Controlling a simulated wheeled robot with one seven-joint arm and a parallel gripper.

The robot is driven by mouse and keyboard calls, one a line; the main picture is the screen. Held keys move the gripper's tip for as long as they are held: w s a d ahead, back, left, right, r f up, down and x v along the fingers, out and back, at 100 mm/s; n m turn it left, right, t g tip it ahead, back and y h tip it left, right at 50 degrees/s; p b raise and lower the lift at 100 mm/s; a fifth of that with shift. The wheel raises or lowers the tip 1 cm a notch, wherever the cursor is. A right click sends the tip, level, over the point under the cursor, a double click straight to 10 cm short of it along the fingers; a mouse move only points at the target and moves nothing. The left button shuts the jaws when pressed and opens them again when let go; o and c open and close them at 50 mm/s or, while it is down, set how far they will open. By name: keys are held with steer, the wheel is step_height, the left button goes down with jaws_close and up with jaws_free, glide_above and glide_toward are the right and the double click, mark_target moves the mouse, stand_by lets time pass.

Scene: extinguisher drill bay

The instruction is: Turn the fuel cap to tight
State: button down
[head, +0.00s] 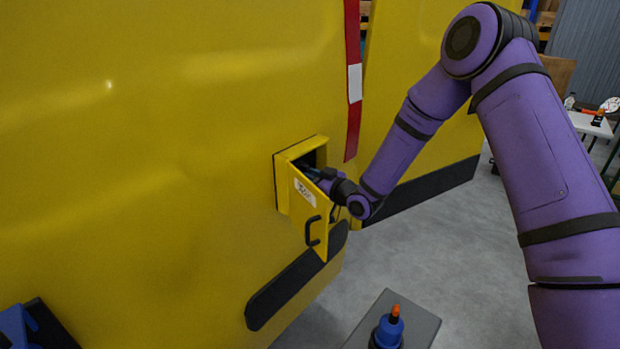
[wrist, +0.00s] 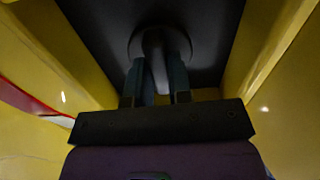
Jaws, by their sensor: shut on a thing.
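The fuel cap (wrist: 134,43) is a dark round disc with a raised grip bar, set in the dark back of the recess. My gripper (wrist: 160,62) is shut on the cap's grip bar, one finger on each side, in the wrist view. In the head view my gripper (head: 314,173) reaches into the yellow fuel box, and the cap is hidden there. The yellow fuel door (head: 318,228) stands open, with a white label and a black handle. Any tight mark on the cap is too dark to make out.
The yellow body panel (head: 150,130) surrounds the box, and yellow recess walls (wrist: 255,60) flank my gripper closely. A grey stand (head: 420,322) with a blue, orange-tipped bottle (head: 389,328) is below. A white table (head: 590,124) stands far right. Grey floor lies open between.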

steer(key=shift+f+m, duration=0.1)
steer(key=shift+m, duration=0.2)
steer(key=c, duration=1)
jaws_free()
steer(key=shift+c, duration=0.2)
steer(key=v, duration=1.1)
